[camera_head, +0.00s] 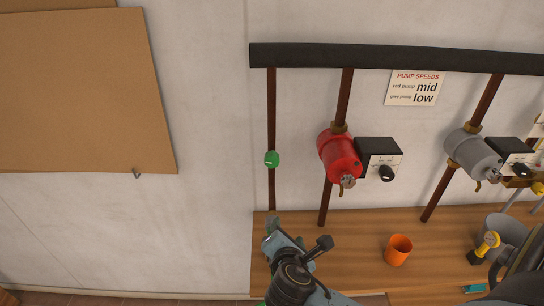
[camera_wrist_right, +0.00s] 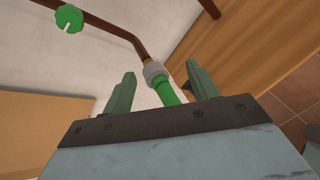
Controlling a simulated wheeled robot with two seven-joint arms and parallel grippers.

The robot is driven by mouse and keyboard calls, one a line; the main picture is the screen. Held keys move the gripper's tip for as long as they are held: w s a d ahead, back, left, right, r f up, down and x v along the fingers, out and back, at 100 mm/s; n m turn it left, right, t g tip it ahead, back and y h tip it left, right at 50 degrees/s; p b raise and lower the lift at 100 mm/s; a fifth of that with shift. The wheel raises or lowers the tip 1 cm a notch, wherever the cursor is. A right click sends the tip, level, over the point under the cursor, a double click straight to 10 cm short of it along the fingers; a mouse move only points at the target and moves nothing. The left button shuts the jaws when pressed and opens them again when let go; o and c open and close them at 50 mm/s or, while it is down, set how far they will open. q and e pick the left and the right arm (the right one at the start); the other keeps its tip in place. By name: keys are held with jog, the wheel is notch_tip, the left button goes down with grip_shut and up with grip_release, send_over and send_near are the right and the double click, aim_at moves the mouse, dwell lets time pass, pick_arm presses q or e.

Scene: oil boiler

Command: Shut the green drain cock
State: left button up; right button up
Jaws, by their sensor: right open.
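A green round knob (camera_head: 272,159) with a pale mark sits on a thin copper pipe on the wall in the head view. It also shows at the top left of the right wrist view (camera_wrist_right: 69,18), clear of the fingers. My right gripper (camera_head: 272,228) is open below the knob, in front of the pipe's lower part. In the right wrist view, a green cylindrical fitting (camera_wrist_right: 165,93) with a grey collar (camera_wrist_right: 155,73) shows between the spread fingers (camera_wrist_right: 160,80). The gripper body hides its lower end. I cannot tell which green part is the drain cock. My left gripper is out of view.
A red pump (camera_head: 338,155) and a grey pump (camera_head: 472,152) hang on pipes to the right. An orange cup (camera_head: 398,250) stands on the wooden surface (camera_head: 350,240). A yellow-handled item (camera_head: 488,242) is at the right.

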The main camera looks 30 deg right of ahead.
aim_at(272, 162)
jog(key=w+a+r+n+t+h, duration=0.1)
jog(key=w+r+n+t+h, duration=0.1)
jog(key=w+r+n+t, duration=0.5)
jog(key=w+d, duration=0.2)
jog(key=w, duration=0.1)
jog(key=w+d+r+n+g+p, duration=0.1)
jog(key=w+d, duration=0.1)
jog(key=w, duration=0.1)
jog(key=w+d+r+n+g+p, duration=0.1)
jog(key=w+d, duration=0.2)
jog(key=shift+w, duration=0.1)
jog(key=c, duration=1)
